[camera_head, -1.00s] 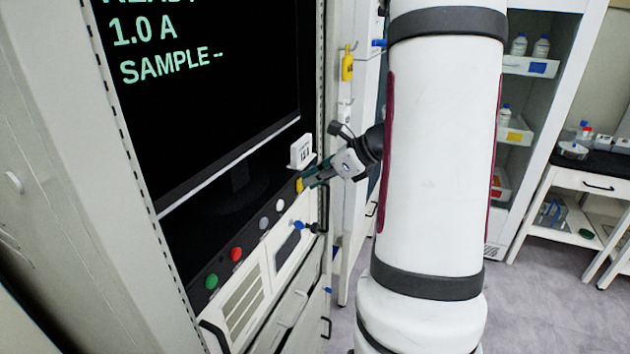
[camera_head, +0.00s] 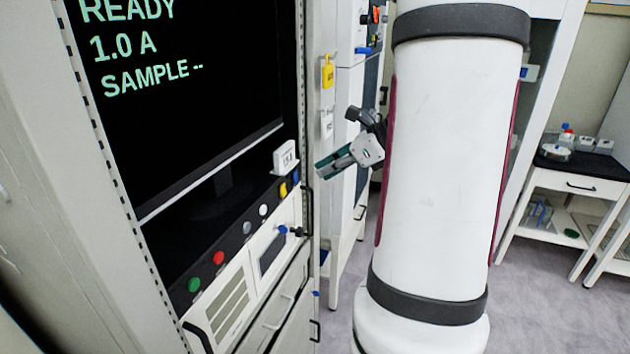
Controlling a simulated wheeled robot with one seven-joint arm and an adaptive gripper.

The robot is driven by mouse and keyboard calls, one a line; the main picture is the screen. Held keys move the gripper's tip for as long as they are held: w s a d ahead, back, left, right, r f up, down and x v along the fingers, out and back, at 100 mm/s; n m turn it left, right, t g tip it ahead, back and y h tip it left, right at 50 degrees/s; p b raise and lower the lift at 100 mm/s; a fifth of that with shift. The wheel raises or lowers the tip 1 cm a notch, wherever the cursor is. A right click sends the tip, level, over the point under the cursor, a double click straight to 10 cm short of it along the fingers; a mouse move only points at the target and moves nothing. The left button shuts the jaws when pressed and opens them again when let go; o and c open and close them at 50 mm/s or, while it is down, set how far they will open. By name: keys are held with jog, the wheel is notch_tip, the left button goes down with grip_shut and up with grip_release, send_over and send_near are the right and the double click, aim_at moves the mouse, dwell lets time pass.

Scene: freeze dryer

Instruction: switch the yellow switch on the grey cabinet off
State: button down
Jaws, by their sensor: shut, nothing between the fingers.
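The grey cabinet (camera_head: 58,160) fills the left side of the head view, with a dark screen and a panel below it. The yellow switch (camera_head: 283,189) sits near the right end of the panel's slanted row of controls. It is too small to tell its position. My gripper (camera_head: 321,170) is to the right of the switch, apart from it, shut and empty. Its fingers point left toward the cabinet. My arm hides part of the room behind.
The same row has a blue control (camera_head: 295,178), a white one (camera_head: 264,210), a grey one (camera_head: 247,228), a red one (camera_head: 219,258) and a green one (camera_head: 194,284). A small white display (camera_head: 286,157) stands above the yellow switch. A white bench (camera_head: 570,183) stands at right.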

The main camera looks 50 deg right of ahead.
jog(key=shift+w+r+v, duration=0.1)
jog(key=shift+r+v, duration=0.05)
jog(key=shift+v, duration=0.75)
jog(key=shift+w+r+v, duration=0.15)
jog(key=shift+r+v, duration=0.05)
jog(key=shift+v, duration=0.7)
jog(key=shift+a, duration=0.15)
jog(key=a+r+n+g+y, duration=0.15)
jog(key=a+n+g, duration=0.25)
jog(key=a+n, duration=1.1)
jog(key=s+a+n+h, duration=0.2)
jog(key=s+a+n, duration=0.2)
jog(key=a+n, duration=0.4)
jog(key=s+a+n+h, duration=0.3)
jog(key=s+a+n, duration=0.2)
jog(key=a+n, duration=0.3)
jog(key=shift+r+n, duration=0.2)
jog(key=shift+n, duration=0.3)
